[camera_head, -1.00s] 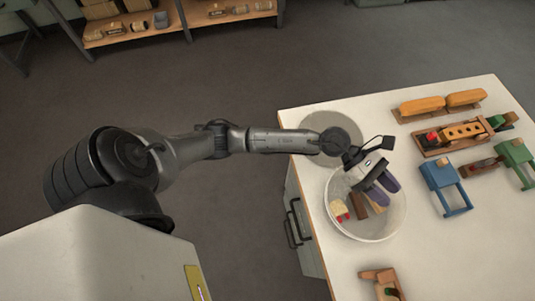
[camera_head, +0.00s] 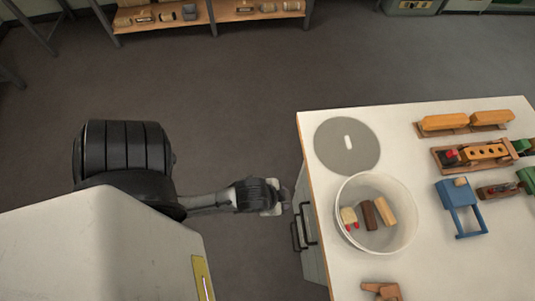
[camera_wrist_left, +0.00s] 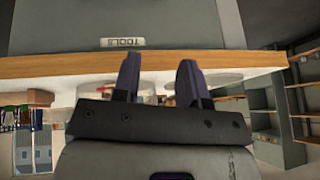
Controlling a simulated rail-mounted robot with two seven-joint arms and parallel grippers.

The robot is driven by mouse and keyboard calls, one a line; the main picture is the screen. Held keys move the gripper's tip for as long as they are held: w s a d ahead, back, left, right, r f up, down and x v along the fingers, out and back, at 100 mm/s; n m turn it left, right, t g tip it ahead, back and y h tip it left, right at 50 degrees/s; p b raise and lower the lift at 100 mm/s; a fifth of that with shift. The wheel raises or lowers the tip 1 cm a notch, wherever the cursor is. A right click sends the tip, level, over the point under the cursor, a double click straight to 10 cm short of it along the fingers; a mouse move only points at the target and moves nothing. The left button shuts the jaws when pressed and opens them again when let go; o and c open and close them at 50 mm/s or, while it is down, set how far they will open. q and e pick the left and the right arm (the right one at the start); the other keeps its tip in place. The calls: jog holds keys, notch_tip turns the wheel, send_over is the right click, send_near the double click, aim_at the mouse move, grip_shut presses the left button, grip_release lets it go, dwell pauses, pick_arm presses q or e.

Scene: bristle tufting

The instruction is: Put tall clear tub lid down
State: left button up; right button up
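The lid (camera_head: 362,157), a flat grey disc with a short white handle, lies on the table at its far left corner. The tall clear tub (camera_head: 408,220) stands upright on the table just in front of the lid, its top uncovered. Small wooden blocks lie inside it. My left gripper is off the table, left of its edge; its fingers are not clearly visible in the head view. The left wrist view shows its two dark fingers (camera_wrist_left: 159,80) apart with nothing gripped. Pale translucent shapes show behind the fingers. My right gripper is in neither view.
The white table (camera_head: 345,275) has a wooden edge, with a grey cabinet and dark handles below. A blue stool-like piece (camera_head: 457,200), a wooden toy (camera_head: 470,155) and yellow-orange blocks (camera_head: 445,122) stand on the right. A small wooden piece (camera_head: 381,290) lies at the front. Open floor lies to the left.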

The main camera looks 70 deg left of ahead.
pick_arm(q)
jog(key=s, duration=0.1)
jog(key=s+g, duration=0.1)
jog(key=s, duration=0.1)
jog(key=s+n+g, duration=0.1)
jog(key=shift+s+d+f+h, duration=0.3)
jog(key=shift+d+f+h, duration=0.1)
